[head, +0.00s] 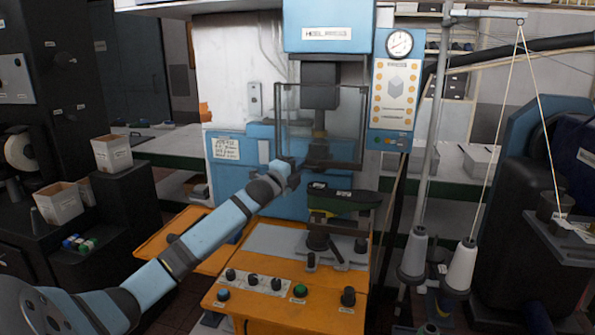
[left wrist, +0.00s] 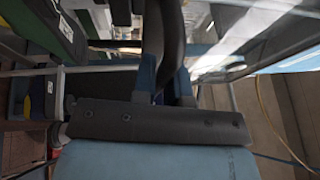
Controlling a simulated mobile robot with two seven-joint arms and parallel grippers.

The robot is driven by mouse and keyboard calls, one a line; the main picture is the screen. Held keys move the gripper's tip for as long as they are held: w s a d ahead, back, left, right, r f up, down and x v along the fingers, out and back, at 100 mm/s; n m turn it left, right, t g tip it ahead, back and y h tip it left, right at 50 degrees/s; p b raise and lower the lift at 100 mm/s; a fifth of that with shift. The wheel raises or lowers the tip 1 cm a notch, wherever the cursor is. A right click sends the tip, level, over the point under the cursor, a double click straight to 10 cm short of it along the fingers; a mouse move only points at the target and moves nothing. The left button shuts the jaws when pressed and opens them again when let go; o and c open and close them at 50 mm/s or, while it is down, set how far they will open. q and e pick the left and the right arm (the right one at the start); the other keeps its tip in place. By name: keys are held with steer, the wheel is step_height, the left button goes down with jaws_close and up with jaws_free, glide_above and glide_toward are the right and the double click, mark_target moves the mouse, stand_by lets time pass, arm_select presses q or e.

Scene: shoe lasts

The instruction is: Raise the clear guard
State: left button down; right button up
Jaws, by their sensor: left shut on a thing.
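The clear guard (head: 345,125) is a see-through panel with a thin dark frame, hanging in front of the press head of the blue heel machine. Its lower edge is above the dark shoe last on its green support (head: 342,200). My left gripper (head: 304,166) is at the guard's lower edge and shut on it; the exact grip point is small and hard to see. In the left wrist view, the two dark fingers of my left gripper (left wrist: 167,45) reach up close together, with a clear panel (left wrist: 245,40) to their right. My right gripper is not in view.
The orange machine table (head: 285,315) carries knobs and a green button. A gauge panel (head: 395,85) stands right of the guard. A pole (head: 430,150) with white thread cones (head: 460,268) stands farther right. White bins (head: 112,152) are on the left.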

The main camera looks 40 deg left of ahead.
arm_select(q)
steer(key=shift+r, duration=0.1)
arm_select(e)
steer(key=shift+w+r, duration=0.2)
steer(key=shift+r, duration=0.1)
arm_select(q)
steer(key=c, duration=1.2)
jaws_free()
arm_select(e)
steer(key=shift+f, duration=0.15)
arm_select(q)
steer(key=shift+s, duration=0.2)
steer(key=shift+b+v, duration=1.2)
steer(key=shift+v, duration=5.5)
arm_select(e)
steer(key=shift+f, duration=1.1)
